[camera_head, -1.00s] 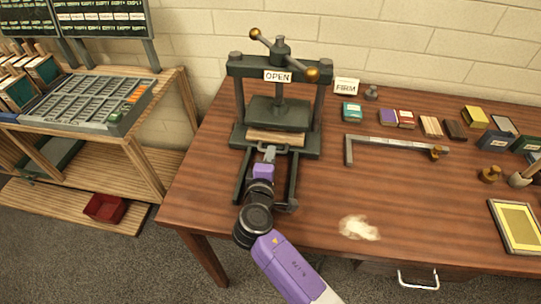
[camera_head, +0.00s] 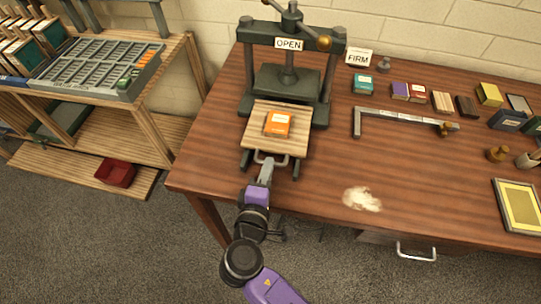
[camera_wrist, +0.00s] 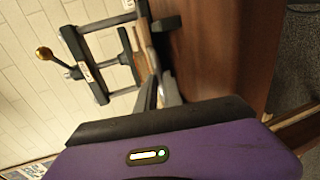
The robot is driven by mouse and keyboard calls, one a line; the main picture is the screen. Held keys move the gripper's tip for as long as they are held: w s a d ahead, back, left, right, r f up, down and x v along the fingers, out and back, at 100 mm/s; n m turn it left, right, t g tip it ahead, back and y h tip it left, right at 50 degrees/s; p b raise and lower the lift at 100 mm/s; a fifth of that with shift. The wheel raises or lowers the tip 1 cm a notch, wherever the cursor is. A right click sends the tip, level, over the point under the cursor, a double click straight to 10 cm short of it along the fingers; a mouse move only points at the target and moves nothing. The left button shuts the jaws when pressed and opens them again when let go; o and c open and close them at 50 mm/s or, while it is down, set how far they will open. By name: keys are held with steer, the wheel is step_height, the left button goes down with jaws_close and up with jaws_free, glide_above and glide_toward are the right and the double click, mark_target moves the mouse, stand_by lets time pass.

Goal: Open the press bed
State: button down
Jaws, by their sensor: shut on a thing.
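The press (camera_head: 288,82) stands at the left of the wooden table, with an OPEN sign on its crossbeam. Its wooden bed (camera_head: 262,113) is slid out to the front on dark rails, clear of the upper plate. An orange book (camera_head: 277,124) lies on the bed. My gripper (camera_head: 265,172) is shut on the bed's front handle (camera_head: 270,160), near the table's front edge. In the wrist view my gripper (camera_wrist: 160,92) reaches toward the press (camera_wrist: 100,60), which appears sideways; the jaw contact is hard to make out there.
Small books (camera_head: 400,91), a metal corner rule (camera_head: 405,120) and a FIRM card (camera_head: 359,58) are on the table to the right. A pale patch (camera_head: 362,199) lies near the front edge. A sorting tray (camera_head: 95,70) sits on the left bench.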

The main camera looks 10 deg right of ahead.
steer(key=shift+a, duration=0.1)
steer(key=c, duration=1.5)
jaws_free()
steer(key=b+v, duration=0.1)
steer(key=v, duration=0.6)
steer(key=shift+s, duration=0.4)
steer(key=shift+a, duration=0.1)
